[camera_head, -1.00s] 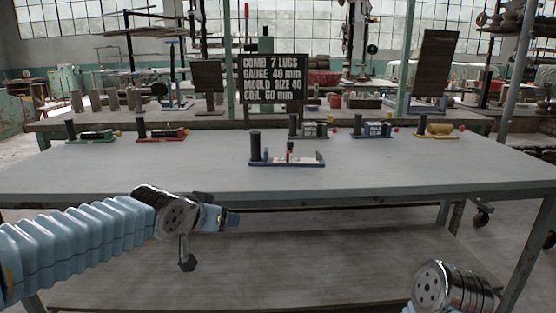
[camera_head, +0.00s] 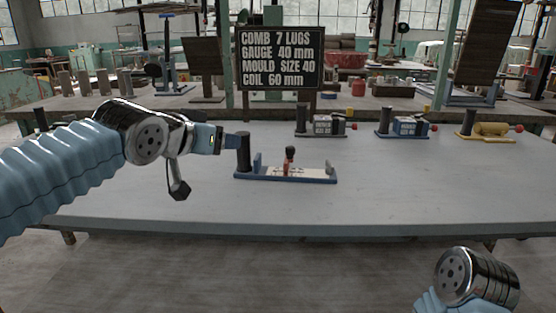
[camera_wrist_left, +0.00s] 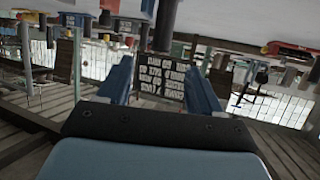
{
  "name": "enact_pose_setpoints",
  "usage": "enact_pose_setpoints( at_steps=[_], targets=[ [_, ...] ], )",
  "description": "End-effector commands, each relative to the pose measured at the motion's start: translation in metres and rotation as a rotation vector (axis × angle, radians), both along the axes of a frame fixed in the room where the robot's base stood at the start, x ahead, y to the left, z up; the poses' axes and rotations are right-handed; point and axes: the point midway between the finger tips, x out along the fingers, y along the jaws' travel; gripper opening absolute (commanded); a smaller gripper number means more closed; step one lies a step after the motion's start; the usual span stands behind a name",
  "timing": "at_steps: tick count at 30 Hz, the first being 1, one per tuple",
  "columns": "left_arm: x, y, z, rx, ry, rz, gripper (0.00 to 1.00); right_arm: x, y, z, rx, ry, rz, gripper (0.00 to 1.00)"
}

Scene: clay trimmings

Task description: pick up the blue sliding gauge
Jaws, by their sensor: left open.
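The blue sliding gauge (camera_head: 285,178) lies on the grey table, a blue base with a pale scale, a dark upright post at its left end and a red-and-black slider near the middle. My left gripper (camera_head: 232,142) is open, with its blue fingers pointing right at the upper part of the post. In the left wrist view, which is upside down, the dark post (camera_wrist_left: 165,26) shows between the two spread fingers (camera_wrist_left: 160,82), towards their tips. I cannot tell whether they touch it. Of my right arm only the metal wrist shows; its gripper is outside the picture.
A grey device (camera_head: 322,124), another blue device (camera_head: 408,126) and a yellow one (camera_head: 488,130) stand along the table's back edge. A black sign (camera_head: 281,57) stands behind them. A red device (camera_wrist_left: 290,50) shows in the left wrist view. The table's right front is clear.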

Motion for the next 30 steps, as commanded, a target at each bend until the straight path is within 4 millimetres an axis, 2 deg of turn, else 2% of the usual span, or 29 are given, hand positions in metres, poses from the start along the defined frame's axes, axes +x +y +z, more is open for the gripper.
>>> enact_pose_setpoints(
  at_steps=[10, 17, 24, 30],
  targets=[
    [0.059, -0.019, -0.025, 0.002, 0.005, 0.002, 0.65, -0.002, 0.004, 0.014, 0.007, 0.003, 0.008, 0.43],
    [0.078, -0.024, -0.034, 0.002, 0.003, 0.002, 0.65, -0.003, 0.006, 0.018, 0.009, 0.005, 0.010, 0.43],
    [0.111, -0.032, -0.048, 0.001, 0.004, 0.002, 0.65, -0.003, 0.008, 0.028, 0.012, 0.006, 0.015, 0.43],
    [0.120, -0.035, -0.052, 0.000, 0.000, 0.001, 0.65, -0.003, 0.008, 0.029, 0.012, 0.006, 0.015, 0.43]
  ],
)
